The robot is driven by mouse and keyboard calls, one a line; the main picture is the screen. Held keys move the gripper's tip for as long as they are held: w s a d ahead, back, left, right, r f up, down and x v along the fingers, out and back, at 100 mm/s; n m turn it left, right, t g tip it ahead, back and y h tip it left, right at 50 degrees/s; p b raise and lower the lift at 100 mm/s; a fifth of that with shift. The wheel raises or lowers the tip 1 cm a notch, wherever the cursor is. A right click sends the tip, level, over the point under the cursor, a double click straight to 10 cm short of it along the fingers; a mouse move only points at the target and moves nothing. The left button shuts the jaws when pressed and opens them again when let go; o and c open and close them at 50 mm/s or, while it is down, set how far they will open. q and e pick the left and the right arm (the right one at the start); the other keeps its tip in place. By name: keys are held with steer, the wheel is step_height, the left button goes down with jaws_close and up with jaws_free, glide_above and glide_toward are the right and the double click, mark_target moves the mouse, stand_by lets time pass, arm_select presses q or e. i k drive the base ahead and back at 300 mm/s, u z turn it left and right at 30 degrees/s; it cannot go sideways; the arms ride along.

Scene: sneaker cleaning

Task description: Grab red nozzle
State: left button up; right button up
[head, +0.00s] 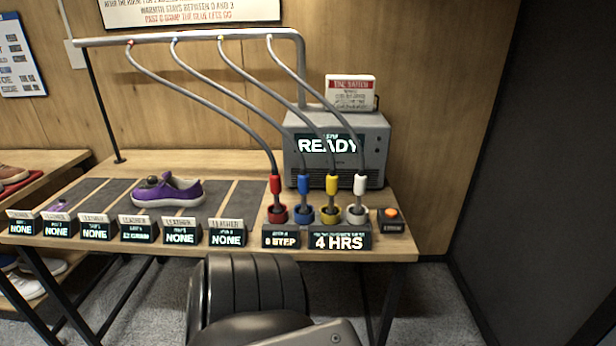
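The red nozzle (275,185) stands upright in a dark holder with a red ring (277,212) near the front of the table. A grey hose runs from its top up to the overhead rail. It is the leftmost in a row, with blue, yellow and white nozzles to its right. Neither gripper is in view. A dark ribbed arm part of mine (255,290) shows at the bottom centre, below the table's front edge and apart from the nozzle.
Blue (303,186), yellow (331,185) and white (359,184) nozzles stand close together. Their hoses hang from the rail (190,37). A grey box reading READY (375,140) stands behind. A purple shoe (168,192) sits left. Small label displays line the front edge.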

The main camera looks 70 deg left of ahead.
mark_target(275, 179)
steer(key=u, duration=0.35)
steer(key=i, duration=0.95)
steer(key=u, duration=1.35)
steer(key=i, duration=0.6)
steer(key=u, duration=0.6)
